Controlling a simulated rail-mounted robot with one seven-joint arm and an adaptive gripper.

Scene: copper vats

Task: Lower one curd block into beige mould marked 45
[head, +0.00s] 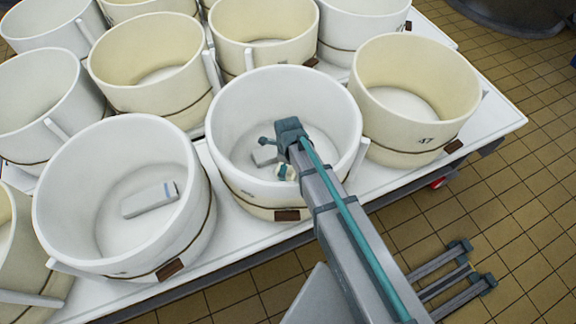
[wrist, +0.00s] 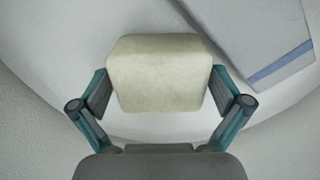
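My gripper (wrist: 161,92) is shut on a cream curd block (wrist: 155,72), with one finger pad against each side. In the head view my gripper (head: 286,170) and the curd block are down inside the pale front-middle mould (head: 232,105), in its near right part. A flat grey slab with a blue stripe (wrist: 268,52) lies on that mould's floor, up and right of the block in the wrist view. I cannot tell whether the block touches the floor. The mould's number is not readable. The cream mould to its right (head: 418,70) is marked 47.
Another pale mould (head: 60,215) at front left holds a similar grey slab (head: 150,198). Several more moulds, white and cream, stand close behind on the white table (head: 490,110). The tiled floor (head: 520,200) is open at the right.

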